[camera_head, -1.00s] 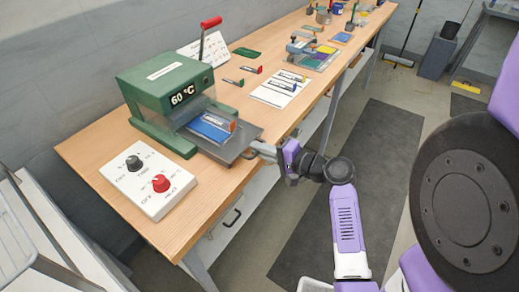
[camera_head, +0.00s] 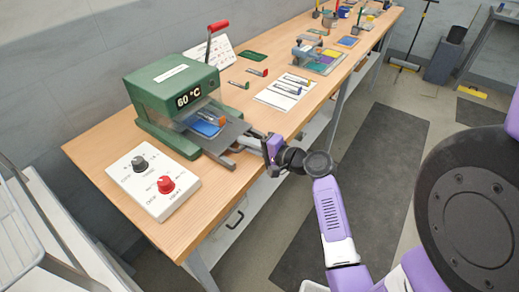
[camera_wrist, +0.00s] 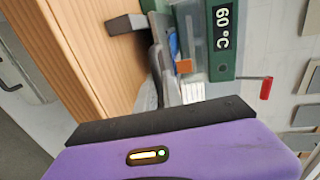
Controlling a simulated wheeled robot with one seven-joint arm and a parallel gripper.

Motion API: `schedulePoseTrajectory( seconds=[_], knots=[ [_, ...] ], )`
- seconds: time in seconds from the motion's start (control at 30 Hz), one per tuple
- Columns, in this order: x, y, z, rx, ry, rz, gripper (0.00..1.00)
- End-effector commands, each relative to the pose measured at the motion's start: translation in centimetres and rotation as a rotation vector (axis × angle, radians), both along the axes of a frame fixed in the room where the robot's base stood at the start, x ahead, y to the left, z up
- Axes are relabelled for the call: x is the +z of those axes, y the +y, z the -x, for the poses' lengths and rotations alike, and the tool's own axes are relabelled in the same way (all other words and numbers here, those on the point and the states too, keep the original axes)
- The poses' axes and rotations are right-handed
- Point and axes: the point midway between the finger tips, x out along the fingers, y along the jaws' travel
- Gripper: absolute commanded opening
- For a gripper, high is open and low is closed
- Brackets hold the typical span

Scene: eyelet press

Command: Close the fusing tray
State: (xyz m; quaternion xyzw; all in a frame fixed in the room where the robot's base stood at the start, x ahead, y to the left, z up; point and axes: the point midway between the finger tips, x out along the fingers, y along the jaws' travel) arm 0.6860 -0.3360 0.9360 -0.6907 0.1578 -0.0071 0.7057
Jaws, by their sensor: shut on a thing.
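The green press (camera_head: 165,95) stands on the wooden bench with its "60 °C" display facing me. Its grey fusing tray (camera_head: 222,136) sticks out of the front, partly inside. A blue piece with an orange-brown part (camera_head: 206,123) lies on the tray, partly behind the clear guard. My gripper (camera_head: 243,146) is at the tray's outer front end, shut on the tray handle; its fingers hide much of the handle. The wrist view shows the press (camera_wrist: 222,40), a bit of the blue and orange load (camera_wrist: 183,66) and my grey fingers (camera_wrist: 160,80).
A white control box (camera_head: 152,182) with a black and a red knob stands left of the tray. Small tools, a white card (camera_head: 285,92) and other items lie farther along the bench (camera_head: 110,140). The floor in front has a dark mat (camera_head: 375,150).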

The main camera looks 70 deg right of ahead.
Motion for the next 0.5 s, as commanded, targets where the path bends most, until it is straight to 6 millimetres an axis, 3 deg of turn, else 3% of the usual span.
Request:
schedulePoseTrajectory(
  seconds=[0.13, 0.43, 0.47, 0.5],
  knots=[
    [-0.10, -0.31, -1.60, 0.001, 0.002, -0.001, 0.00],
    [-0.14, -0.36, -1.67, -0.001, 0.002, -0.001, 0.00],
    [-0.14, -0.36, -1.67, -0.001, 0.002, -0.001, 0.17],
    [-0.13, -0.36, -1.66, -0.001, 0.002, -0.001, 0.20]
  ],
)
